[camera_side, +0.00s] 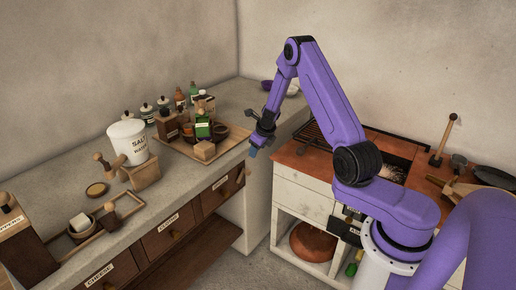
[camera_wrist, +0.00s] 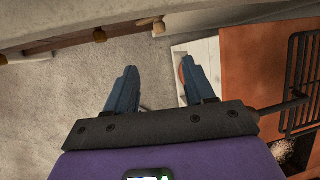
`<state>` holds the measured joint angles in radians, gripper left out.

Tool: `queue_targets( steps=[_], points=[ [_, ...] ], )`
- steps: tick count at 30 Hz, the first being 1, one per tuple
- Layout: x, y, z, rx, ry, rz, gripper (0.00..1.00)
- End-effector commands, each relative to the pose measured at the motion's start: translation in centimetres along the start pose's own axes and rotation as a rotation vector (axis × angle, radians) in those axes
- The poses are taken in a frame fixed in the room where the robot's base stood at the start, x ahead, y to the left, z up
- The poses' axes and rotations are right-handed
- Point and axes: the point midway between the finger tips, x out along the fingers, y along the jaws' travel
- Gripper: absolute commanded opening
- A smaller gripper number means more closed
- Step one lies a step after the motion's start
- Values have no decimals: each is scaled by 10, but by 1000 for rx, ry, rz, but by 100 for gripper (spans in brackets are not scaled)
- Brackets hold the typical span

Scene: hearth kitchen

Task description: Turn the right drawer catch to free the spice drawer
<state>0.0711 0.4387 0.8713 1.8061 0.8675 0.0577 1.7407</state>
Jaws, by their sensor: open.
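A row of brown wooden drawers (camera_side: 174,232) with pale labels sits under the stone counter at left. The label on the rightmost drawer (camera_side: 212,197) is too small to read, so I cannot tell which is the spice drawer. My gripper (camera_side: 254,151) hangs near the counter's right end, in front of the drawer fronts.
A tray (camera_side: 228,141) with jars and boxes lies on the counter (camera_side: 236,92), left of my gripper. A white cabinet with an orange top (camera_side: 303,160) and a black grate (camera_wrist: 304,85) is at right. Open floor lies between.

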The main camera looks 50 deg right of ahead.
Motion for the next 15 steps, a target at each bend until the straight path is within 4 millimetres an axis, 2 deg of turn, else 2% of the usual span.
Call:
queue_targets(
  steps=[7,15],
  points=[
    [3,-7,1,15,-4,27,54],
    [14,-51,0,113,-10,248,54]
  ],
)
